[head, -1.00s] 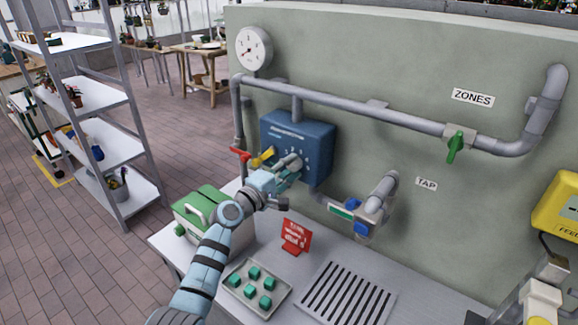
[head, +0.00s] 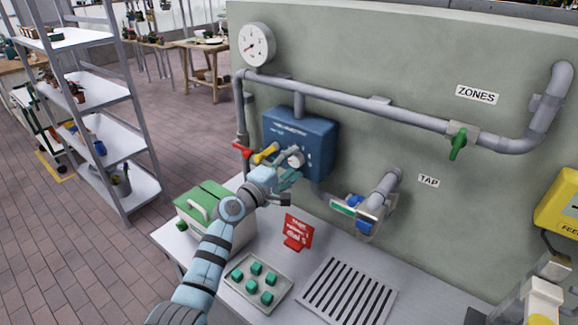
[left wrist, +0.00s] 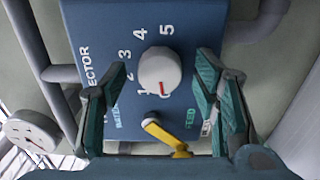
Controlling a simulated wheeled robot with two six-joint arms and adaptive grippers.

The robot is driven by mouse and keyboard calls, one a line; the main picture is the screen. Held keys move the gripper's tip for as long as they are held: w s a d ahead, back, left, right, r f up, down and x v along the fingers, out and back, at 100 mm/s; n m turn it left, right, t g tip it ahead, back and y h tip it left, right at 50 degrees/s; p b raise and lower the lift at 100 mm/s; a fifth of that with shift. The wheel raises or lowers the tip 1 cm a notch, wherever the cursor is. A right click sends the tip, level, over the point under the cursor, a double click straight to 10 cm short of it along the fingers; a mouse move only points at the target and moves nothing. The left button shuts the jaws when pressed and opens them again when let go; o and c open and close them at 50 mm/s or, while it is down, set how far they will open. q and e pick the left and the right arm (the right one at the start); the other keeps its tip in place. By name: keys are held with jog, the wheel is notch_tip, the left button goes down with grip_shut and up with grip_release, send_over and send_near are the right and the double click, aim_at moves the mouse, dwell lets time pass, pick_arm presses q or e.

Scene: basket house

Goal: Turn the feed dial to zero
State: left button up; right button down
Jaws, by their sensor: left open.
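The feed dial is a pale round knob (left wrist: 158,68) on the blue injector box (left wrist: 85,25), ringed by numerals up to 5. Its red mark is at the knob's lower edge, pointing down; the numeral there is partly covered. The knob also shows in the head view (head: 296,157) on the front of the box (head: 325,150). My left gripper (head: 286,178) is open and just in front of the box. In the left wrist view its fingers (left wrist: 158,100) stand wide on either side of the knob, apart from it. My right gripper is not in view.
A yellow lever (left wrist: 168,140) sits just below the knob. A red-handled valve (head: 243,150) is left of the box. On the bench stand a green-lidded case (head: 205,200), a red sign (head: 298,232) and a tray of green cubes (head: 240,292). Pipes run along the wall.

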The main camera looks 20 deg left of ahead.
pick_arm(q)
jog(key=v, duration=1.2)
jog(key=shift+d+f, duration=0.1)
